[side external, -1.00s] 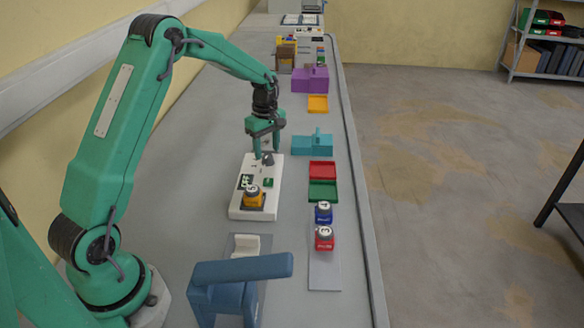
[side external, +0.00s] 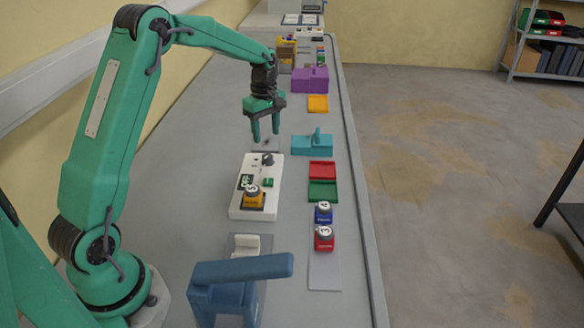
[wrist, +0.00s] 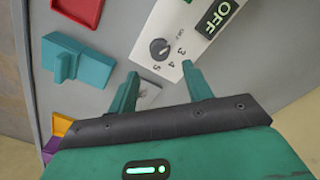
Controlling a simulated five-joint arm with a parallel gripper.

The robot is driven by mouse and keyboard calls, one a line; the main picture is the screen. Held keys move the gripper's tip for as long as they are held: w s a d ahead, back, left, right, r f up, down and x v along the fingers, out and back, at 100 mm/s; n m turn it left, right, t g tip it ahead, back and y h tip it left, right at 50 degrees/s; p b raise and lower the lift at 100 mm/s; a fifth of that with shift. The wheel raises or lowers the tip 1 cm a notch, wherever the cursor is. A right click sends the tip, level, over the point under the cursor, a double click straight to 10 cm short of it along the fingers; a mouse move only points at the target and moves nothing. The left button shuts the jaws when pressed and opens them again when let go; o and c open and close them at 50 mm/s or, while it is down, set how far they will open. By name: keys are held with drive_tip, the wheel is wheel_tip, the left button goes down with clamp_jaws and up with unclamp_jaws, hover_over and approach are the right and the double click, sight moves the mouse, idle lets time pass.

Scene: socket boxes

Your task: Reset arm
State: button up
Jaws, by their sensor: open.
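My gripper (side external: 265,129) is open and empty, fingers pointing down, raised above the bench past the far end of the white socket box (side external: 238,205). In the wrist view my gripper's two fingers (wrist: 161,92) are spread apart with nothing between them. The white box (wrist: 153,33) shows there with a black dial, the numbers 3, 4 and 5, and a green OFF display (wrist: 213,20). A yellow block (side external: 253,197) marked 5 sits on the near part of the box. A small green piece (side external: 268,182) is beside the display.
A teal block (side external: 312,145), a red tray (side external: 322,170) and a green tray (side external: 322,191) line the right side. A blue block (side external: 323,212) and a red block (side external: 324,238) stand nearer. A blue-grey handled fixture (side external: 240,280) is in front. Purple fixture (side external: 310,80) lies farther back.

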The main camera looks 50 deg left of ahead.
drive_tip(key=s+d+r+m+t, duration=0.3)
drive_tip(key=s+d+r+m, duration=0.6)
drive_tip(key=s+d+r, duration=0.3)
drive_tip(key=s+d+m+t, duration=0.2)
drive_tip(key=s+d+m, duration=0.2)
drive_tip(key=s+m, duration=0.5)
drive_tip(key=s+r, duration=0.1)
drive_tip(key=s, duration=0.5)
drive_tip(key=shift+d+t, duration=0.3)
drive_tip(key=shift+d, duration=0.1)
